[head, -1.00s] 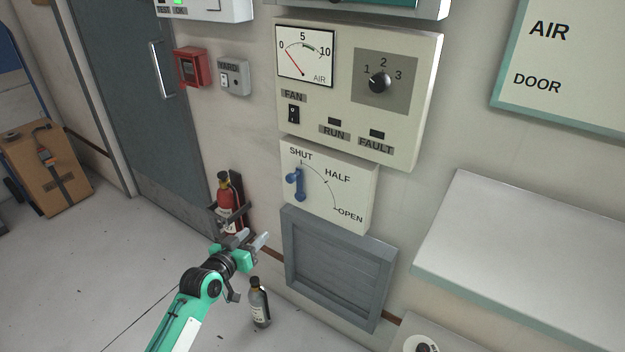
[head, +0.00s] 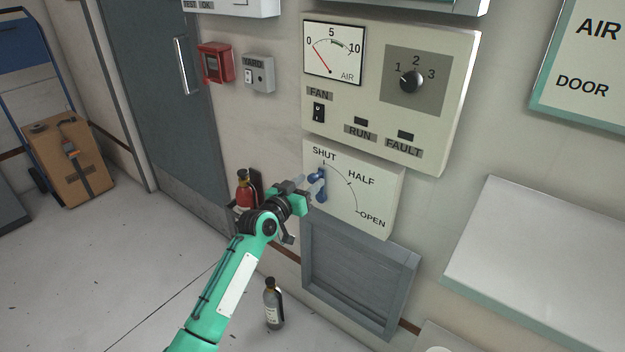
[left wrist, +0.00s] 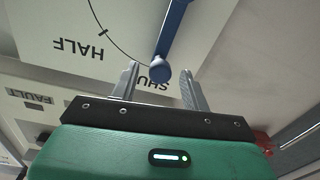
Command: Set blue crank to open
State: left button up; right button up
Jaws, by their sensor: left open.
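The blue crank (head: 320,186) is on a pale wall plate (head: 385,192) marked SHUT, HALF and OPEN along an arc. Its handle knob points up at the SHUT mark. My left gripper (head: 308,184) is at the crank's left side, close to the knob. In the left wrist view the crank (left wrist: 170,45) hangs from the top with its knob between the tips of my open left gripper (left wrist: 159,80). I cannot tell whether a finger touches the knob. My right gripper is not in view.
A control panel (head: 345,105) with an air gauge and a selector knob is above the plate. A grey recessed frame (head: 355,275) is below. A red extinguisher (head: 243,190) hangs behind my left arm. A white-topped unit (head: 550,250) juts out at right.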

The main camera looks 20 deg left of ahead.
pick_arm(q)
jog(key=shift+x, duration=1.25)
jog(key=shift+c, duration=0.2)
grip_shut()
